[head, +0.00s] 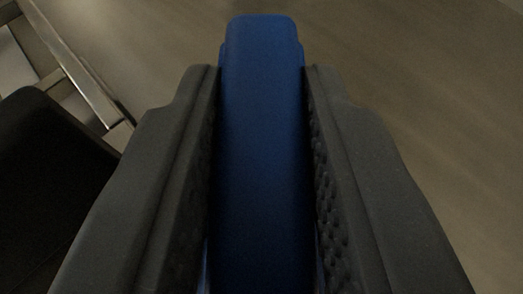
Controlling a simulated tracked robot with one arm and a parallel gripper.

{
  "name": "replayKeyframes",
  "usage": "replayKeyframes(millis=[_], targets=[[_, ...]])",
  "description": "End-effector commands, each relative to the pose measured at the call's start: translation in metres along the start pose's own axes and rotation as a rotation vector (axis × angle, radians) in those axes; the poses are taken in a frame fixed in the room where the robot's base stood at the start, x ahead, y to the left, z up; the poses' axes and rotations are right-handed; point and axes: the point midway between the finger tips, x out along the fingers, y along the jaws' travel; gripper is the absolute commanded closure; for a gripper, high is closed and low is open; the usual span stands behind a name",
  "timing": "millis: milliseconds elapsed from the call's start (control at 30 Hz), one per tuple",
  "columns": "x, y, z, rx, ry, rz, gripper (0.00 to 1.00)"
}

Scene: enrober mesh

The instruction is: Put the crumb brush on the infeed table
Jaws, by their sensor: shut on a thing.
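My gripper (262,150) fills the middle of the head view, its two dark textured fingers shut on a blue object from both sides. This blue thing, which looks like the crumb brush (260,100), is long, narrow and round-edged. Its far end sticks out a little past the fingertips. Its near end runs out of the bottom of the picture, and no bristles show. I cannot tell whether any surface I see is the infeed table.
A plain brownish surface (430,110) lies beyond and to the right, with nothing on it in view. A metal rail (78,68) runs along the upper left, with pale parts beside it. A dark block-like shape (45,170) stands at the left, its identity unclear.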

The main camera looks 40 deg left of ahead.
Motion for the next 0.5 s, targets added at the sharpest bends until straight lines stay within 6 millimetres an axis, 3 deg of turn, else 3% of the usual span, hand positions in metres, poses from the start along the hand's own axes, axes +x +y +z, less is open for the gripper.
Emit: replayKeyframes(millis=[267,300,333,500], targets=[[0.0,0.0005,0.0002,0.0,0.001,0.001,1.0],[0.0003,0.0004,0.0009,0.0,0.001,0.001,0.76],[0.0002,0.0003,0.0007,0.0,0.001,0.0,0.69],[0.0001,0.0005,0.0003,0.0,0.001,0.001,0.69]])
